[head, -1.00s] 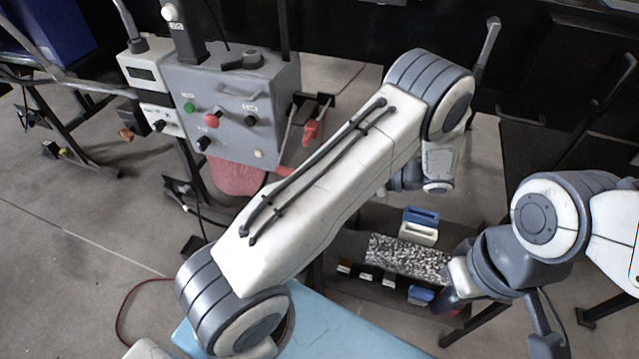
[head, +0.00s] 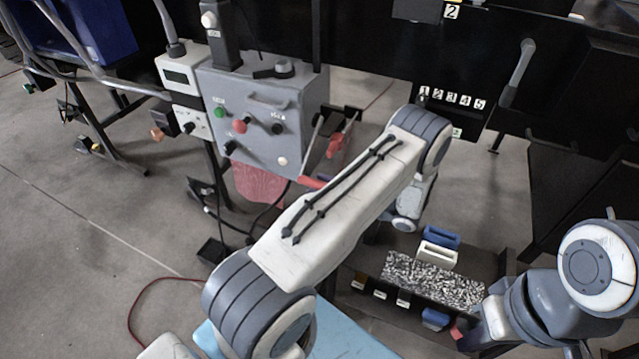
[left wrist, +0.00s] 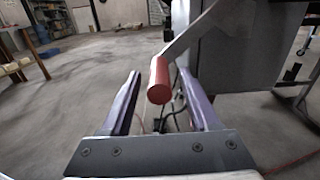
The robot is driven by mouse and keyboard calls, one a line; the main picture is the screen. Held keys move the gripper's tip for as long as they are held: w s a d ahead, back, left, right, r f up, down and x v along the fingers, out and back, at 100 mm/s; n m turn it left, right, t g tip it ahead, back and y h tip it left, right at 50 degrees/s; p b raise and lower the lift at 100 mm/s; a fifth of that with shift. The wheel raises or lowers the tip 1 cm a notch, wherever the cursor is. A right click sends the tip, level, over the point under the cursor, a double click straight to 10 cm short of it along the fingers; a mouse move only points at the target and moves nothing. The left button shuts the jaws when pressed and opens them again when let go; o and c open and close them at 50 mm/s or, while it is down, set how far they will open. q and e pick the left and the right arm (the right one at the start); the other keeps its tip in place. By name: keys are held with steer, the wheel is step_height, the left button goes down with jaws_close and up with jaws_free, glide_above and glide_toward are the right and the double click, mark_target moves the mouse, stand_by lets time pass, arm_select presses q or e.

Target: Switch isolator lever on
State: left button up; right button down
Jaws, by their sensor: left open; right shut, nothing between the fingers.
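The isolator lever is a grey metal arm (left wrist: 190,32) with a red cylindrical grip (left wrist: 159,80) in the left wrist view. In the head view its red grip (head: 311,182) shows low beside the right side of the grey control box (head: 262,97). My left gripper (left wrist: 160,88) is open in the left wrist view. The red grip appears between its two purple fingers, with visible gaps on both sides. In the head view my left gripper is mostly hidden behind my own left arm. My right gripper (head: 466,340) is shut and empty at the lower right, away from the lever.
The box front carries a green button (head: 219,112), a red knob (head: 240,126) and black knobs. Cables hang below the box. Open floor lies left.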

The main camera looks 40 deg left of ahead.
arm_select(q)
steer(key=shift+s+a, duration=0.15)
steer(key=shift+a, duration=0.35)
jaws_close()
steer(key=shift+d, duration=0.1)
stand_by(1.0)
